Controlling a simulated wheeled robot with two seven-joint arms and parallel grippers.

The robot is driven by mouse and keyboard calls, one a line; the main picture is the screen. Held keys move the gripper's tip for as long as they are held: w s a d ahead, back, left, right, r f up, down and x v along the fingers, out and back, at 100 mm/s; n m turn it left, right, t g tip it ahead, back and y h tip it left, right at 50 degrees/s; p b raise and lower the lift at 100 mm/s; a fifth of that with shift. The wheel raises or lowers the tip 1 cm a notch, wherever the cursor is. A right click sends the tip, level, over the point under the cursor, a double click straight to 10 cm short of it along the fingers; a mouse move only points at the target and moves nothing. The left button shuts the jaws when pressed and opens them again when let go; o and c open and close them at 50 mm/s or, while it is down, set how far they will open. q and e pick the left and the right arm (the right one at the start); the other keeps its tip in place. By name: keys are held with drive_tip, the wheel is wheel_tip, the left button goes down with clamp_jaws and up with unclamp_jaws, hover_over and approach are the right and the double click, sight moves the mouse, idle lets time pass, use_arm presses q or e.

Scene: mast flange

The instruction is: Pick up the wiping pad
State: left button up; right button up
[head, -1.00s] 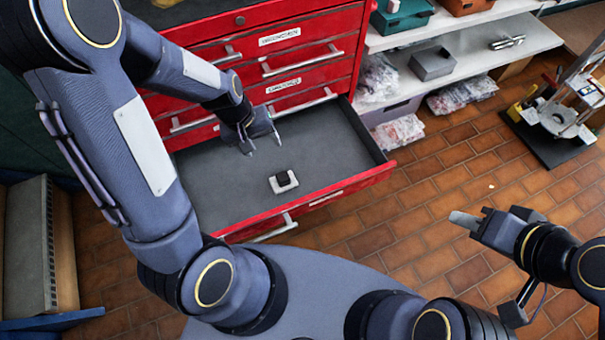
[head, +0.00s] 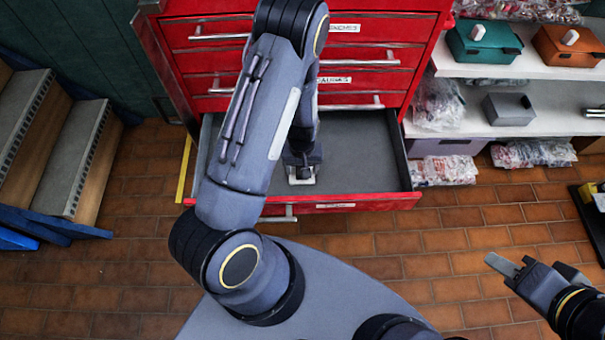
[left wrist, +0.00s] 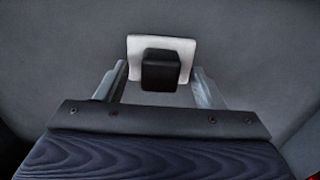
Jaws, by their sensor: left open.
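The wiping pad is a white pad with a black block on top. It lies on the grey floor of the open red drawer (head: 365,165). In the left wrist view the pad (left wrist: 187,50) sits at the fingertips of my left gripper (left wrist: 160,72), which is open with one finger on each side. I cannot tell whether the fingers touch the pad. In the head view my left gripper (head: 301,168) points down over the pad and hides most of it. My right gripper (head: 512,266) is at the lower right over the floor, away from the drawer.
The red cabinet (head: 395,28) stands behind the open drawer. Right of it are shelves with a teal box (head: 480,43), an orange box (head: 568,47), a grey box (head: 509,108) and plastic bags. Wooden steps (head: 75,165) stand at left. The brick floor in front is mostly clear.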

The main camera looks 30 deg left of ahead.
use_arm(q)
drive_tip(key=shift+f, duration=0.6)
drive_tip(key=c, duration=1.1)
drive_tip(key=shift+o, duration=0.2)
drive_tip(key=shift+r, duration=0.15)
